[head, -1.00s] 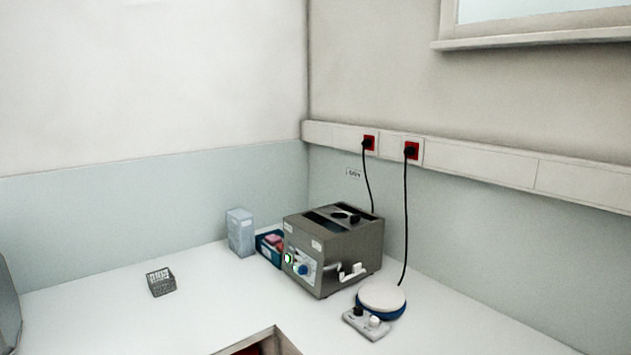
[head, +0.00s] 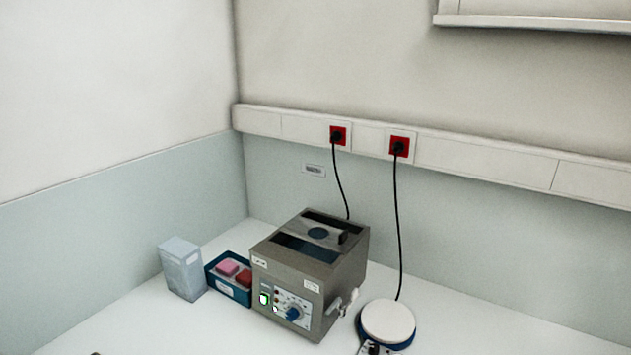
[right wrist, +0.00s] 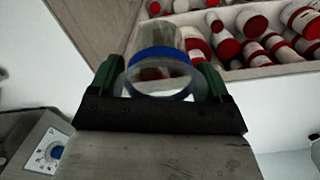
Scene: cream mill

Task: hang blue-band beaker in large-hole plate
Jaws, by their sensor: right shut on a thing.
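My right gripper (right wrist: 158,76) has green fingers and is shut on the clear beaker with a blue band (right wrist: 162,54). The beaker sits between the fingers, and its open rim faces the wrist camera. In the head view a metal water bath (head: 287,264) stands on the bench. Its top has two dark rectangular openings and, between them, a plate (head: 300,236) with a round dark hole. A small dark upright tab stands beside the hole. The front of the bath also shows in the right wrist view (right wrist: 35,142). My left gripper is not in view.
A blue tray (head: 229,290) with pink and red items and a pale box (head: 181,270) stand left of the bath. A round white-topped device (head: 388,322) stands right of it. Two black cables (head: 397,220) run to wall sockets. Red-and-white containers (right wrist: 250,25) lie in a wooden box (right wrist: 270,66).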

